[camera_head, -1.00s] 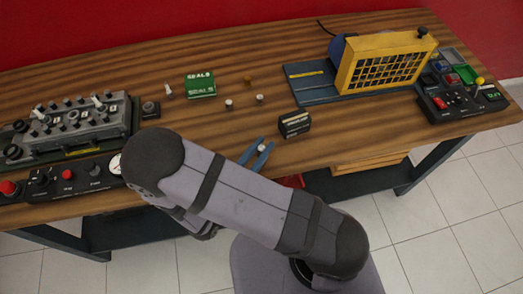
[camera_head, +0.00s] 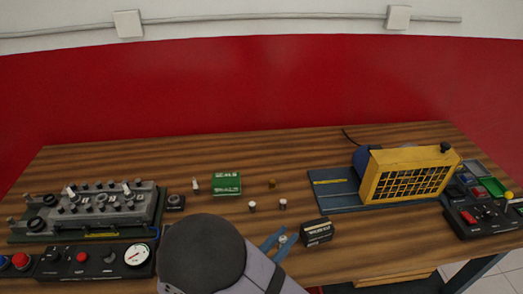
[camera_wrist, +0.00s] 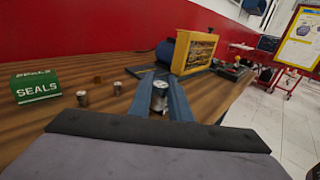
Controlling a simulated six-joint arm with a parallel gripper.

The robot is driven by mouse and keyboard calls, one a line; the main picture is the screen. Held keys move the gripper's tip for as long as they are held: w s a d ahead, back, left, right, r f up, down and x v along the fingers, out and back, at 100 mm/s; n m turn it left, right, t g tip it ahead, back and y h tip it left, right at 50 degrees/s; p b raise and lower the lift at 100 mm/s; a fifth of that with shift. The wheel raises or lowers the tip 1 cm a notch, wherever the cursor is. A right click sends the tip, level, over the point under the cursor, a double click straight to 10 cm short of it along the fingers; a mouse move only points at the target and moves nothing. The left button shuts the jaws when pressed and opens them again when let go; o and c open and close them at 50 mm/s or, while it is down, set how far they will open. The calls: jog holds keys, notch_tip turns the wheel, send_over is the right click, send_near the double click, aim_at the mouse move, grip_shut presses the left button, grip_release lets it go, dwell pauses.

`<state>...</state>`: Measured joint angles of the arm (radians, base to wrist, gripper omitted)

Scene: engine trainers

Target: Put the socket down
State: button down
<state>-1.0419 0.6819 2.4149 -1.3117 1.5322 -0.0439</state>
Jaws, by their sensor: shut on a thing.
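The socket (camera_wrist: 159,97) is a short silver cylinder between the two blue fingers of my gripper (camera_wrist: 160,98) in the wrist view. My gripper (camera_head: 280,240) is shut on it. In the head view, the socket (camera_head: 282,239) shows small between the fingertips, over the front middle of the wooden bench (camera_head: 330,262). The fingers and my arm partly hide it. I cannot tell whether its base touches the bench top.
A small black box (camera_head: 317,232) stands close right of the fingers. Small cylinders (camera_head: 252,206) (camera_head: 283,204) and a green SEALS box (camera_head: 226,183) stand behind. The engine head trainer (camera_head: 95,208) is left; the yellow-grilled unit (camera_head: 410,175) is right. Bench between is mostly bare.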

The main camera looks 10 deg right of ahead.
jog(key=shift+f, duration=0.1)
jog(key=shift+w+f, duration=0.15)
jog(key=w+d+f+m+g+h+b, duration=0.1)
jog(key=w+d+m+g+b, duration=0.1)
jog(key=w+b, duration=0.4)
jog(key=w+d+f+m+g+h+b, duration=0.1)
jog(key=w+d+h+b, duration=0.2)
jog(key=w, duration=0.6)
jog(key=w+d+r+m+g+b, duration=0.1)
jog(key=w+d+r+g+b, duration=0.2)
jog(key=w+d+r+b, duration=0.3)
jog(key=shift+s+d+f+p, duration=0.2)
jog(key=shift+f+p, duration=0.1)
jog(key=shift+f, duration=1.55)
jog(key=shift+s+d+f+p, duration=0.15)
jog(key=shift+s+f+p, duration=0.15)
jog(key=shift+f, duration=1.55)
jog(key=shift+s+d+f+p, duration=0.2)
jog(key=shift+f+p, duration=0.1)
jog(key=shift+f, duration=1.55)
jog(key=shift+f, duration=0.4)
jog(key=shift+f+b, duration=0.2)
jog(key=shift+b, duration=0.1)
